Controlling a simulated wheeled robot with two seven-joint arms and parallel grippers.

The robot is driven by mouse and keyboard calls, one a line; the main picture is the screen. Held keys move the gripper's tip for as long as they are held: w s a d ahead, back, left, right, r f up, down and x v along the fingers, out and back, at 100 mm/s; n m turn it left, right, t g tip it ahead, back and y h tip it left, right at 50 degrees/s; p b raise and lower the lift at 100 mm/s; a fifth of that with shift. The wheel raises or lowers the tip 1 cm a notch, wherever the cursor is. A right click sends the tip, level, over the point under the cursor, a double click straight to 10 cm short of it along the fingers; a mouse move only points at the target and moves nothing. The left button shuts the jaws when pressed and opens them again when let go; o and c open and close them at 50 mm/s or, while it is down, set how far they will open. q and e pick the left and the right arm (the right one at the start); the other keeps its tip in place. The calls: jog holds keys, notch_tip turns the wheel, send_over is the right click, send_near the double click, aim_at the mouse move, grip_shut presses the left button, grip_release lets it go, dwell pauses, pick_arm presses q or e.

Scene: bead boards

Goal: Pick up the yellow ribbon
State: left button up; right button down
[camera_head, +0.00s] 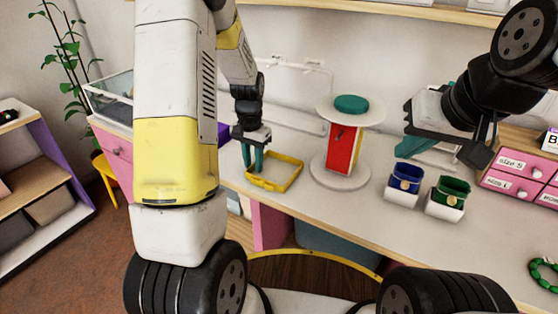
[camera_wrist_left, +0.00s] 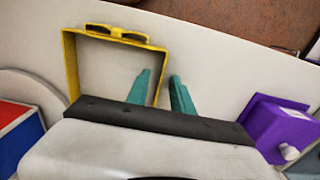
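The yellow ribbon (camera_head: 293,180) appears as a stiff, roughly square loop lying on the white table, left of the round stand. In the left wrist view the ribbon (camera_wrist_left: 70,65) has a dark, two-lobed detail on its far side. My left gripper (camera_head: 253,168) points down at the loop's left side in the head view. In the left wrist view its two teal fingers (camera_wrist_left: 161,88) are apart, with one side of the loop showing between them. Contact cannot be told. My right gripper (camera_head: 424,150) hangs above the table at the right; its finger gap is unclear.
A round white stand (camera_head: 340,182) with a red block (camera_head: 343,150) is right of the ribbon. A purple box (camera_wrist_left: 280,125) is near my left gripper. Pink drawers (camera_head: 515,176) stand at right.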

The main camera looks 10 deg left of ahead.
pick_arm(q)
grip_shut()
jog(key=shift+r, duration=0.1)
